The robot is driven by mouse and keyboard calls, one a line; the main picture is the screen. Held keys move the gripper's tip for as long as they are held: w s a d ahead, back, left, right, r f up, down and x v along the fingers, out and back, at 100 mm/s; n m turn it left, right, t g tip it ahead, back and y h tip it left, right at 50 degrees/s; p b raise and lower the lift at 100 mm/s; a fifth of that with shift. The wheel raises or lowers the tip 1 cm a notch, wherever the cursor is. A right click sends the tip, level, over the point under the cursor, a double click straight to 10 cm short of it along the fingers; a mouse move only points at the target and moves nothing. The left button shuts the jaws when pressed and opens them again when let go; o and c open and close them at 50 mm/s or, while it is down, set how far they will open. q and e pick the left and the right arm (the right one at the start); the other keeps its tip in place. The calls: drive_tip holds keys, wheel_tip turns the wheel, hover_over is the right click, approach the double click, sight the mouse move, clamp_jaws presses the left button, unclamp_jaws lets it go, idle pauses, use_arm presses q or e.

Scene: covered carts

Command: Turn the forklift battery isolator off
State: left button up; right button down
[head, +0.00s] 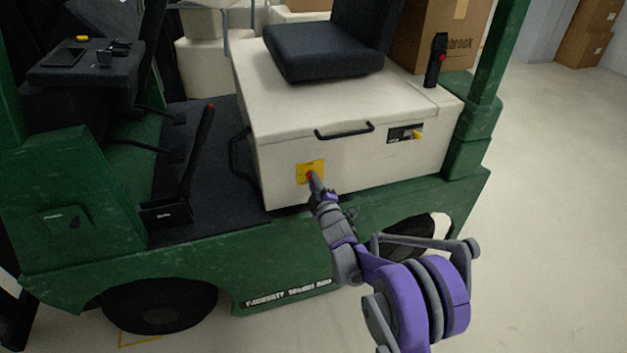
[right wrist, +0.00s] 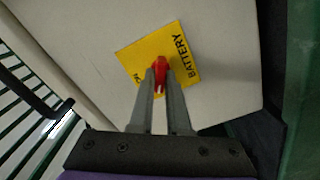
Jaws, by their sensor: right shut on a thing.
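The battery isolator is a red handle (right wrist: 160,72) on a yellow plate (right wrist: 132,56) marked "BATTERY" in the right wrist view. Part of a second word, "ON", shows at the plate's lower left edge. In the head view the yellow plate (head: 304,167) is on the cream side panel of the forklift (head: 280,150), below the seat. My right gripper (right wrist: 161,82) is shut on the red handle, one finger on each side. In the head view my right gripper (head: 312,179) reaches the plate from below and hides part of it. My left gripper is not in view.
A black grab handle (head: 345,130) and a small black panel with a yellow knob (head: 418,135) are on the same cream box. A black lever (head: 197,150) with a red tip stands at the left. Open floor (head: 550,200) lies to the right.

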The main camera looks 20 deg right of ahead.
drive_tip(key=n, duration=0.6)
drive_tip(key=shift+f+p, duration=0.1)
drive_tip(key=shift+p, duration=0.2)
idle(0.4)
drive_tip(key=c, duration=0.9)
unclamp_jaws()
drive_tip(key=s, duration=1.1)
drive_tip(key=shift+d, duration=0.15)
